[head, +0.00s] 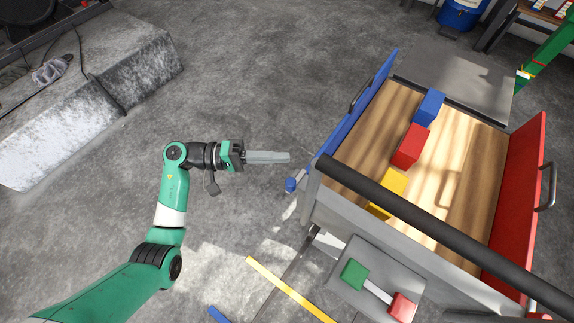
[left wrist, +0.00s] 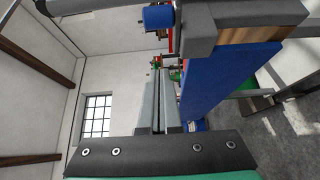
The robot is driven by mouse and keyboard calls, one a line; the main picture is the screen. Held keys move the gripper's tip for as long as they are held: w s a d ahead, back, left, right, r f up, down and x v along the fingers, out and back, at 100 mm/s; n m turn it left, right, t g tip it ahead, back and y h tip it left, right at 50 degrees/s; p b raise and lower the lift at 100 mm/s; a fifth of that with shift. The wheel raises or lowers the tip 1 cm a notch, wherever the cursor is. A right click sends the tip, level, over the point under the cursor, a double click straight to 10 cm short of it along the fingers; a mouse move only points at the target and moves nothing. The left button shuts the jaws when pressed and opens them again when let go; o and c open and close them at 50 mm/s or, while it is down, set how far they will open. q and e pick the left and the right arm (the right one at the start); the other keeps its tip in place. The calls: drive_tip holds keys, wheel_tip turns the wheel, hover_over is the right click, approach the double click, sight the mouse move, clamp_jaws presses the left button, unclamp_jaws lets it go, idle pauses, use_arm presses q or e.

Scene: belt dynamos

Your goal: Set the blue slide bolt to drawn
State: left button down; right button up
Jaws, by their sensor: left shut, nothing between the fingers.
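The blue slide bolt shows as a small blue knob (head: 290,184) at the near left corner of a cart, beside the blue side panel (head: 357,110). In the left wrist view a blue cylinder (left wrist: 158,17), likely this knob, is at the top, near a grey bracket. My left gripper (head: 288,157) is shut and empty, its fingers pointing right toward the blue panel. It is a little above the knob in the picture and apart from it. Its closed fingers also show in the left wrist view (left wrist: 157,80). How far the bolt is slid cannot be told. My right gripper is not seen.
The cart's wooden deck (head: 455,165) carries a blue block (head: 429,107), a red block (head: 410,147) and a yellow block (head: 389,190). A black bar (head: 430,235) crosses its front. A red panel (head: 518,200) stands at right. The floor left of the cart is open.

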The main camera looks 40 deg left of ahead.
use_arm(q)
drive_tip(key=v, duration=0.7)
drive_tip(key=shift+s+p, duration=0.35)
drive_tip(key=shift+s, duration=0.1)
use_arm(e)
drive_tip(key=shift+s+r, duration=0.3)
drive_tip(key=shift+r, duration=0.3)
use_arm(q)
drive_tip(key=shift+r, duration=0.1)
